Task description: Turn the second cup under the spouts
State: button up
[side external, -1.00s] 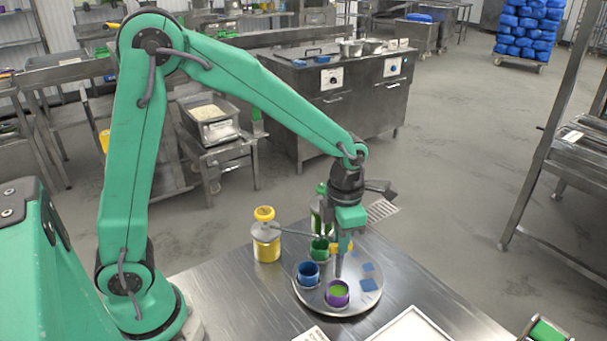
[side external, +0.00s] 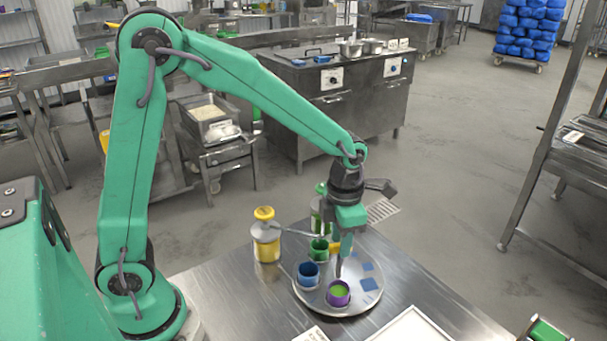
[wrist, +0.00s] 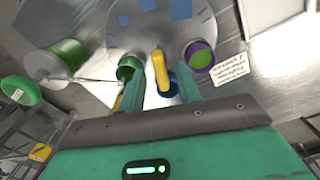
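A round grey turntable (side external: 313,297) lies on the steel table, with a blue cup (side external: 309,273), a purple cup with green inside (side external: 338,293) and a green cup (side external: 319,250) at its edge. Blue square marks show on its right part. A yellow jar (side external: 267,245) and a green jar (side external: 316,222) with thin spouts stand behind it. My gripper (side external: 340,273) points down over the turntable. In the wrist view, its two fingers stand apart on either side of a yellow upright piece (wrist: 160,72), with apparent gaps. The blue cup is partly hidden behind that piece there.
A white-rimmed tray (side external: 412,325) and a printed card (side external: 312,334) lie at the table's front. A green roll (side external: 546,330) is at the lower right. The table right of the turntable is clear.

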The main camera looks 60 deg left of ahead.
jog(key=shift+r, duration=3.95)
jog(key=shift+a, duration=0.1)
jog(key=s+a+r+m+t, duration=0.2)
jog(key=s+m, duration=0.5)
jog(key=m, duration=0.9)
jog(key=s+a+r+m+t, duration=0.3)
jog(key=s+m, duration=0.5)
jog(key=m, duration=0.8)
jog(key=a+r, duration=0.1)
jog(key=a, duration=0.1)
jog(key=shift+s+a+t, duration=0.3)
jog(key=shift+a, duration=0.05)
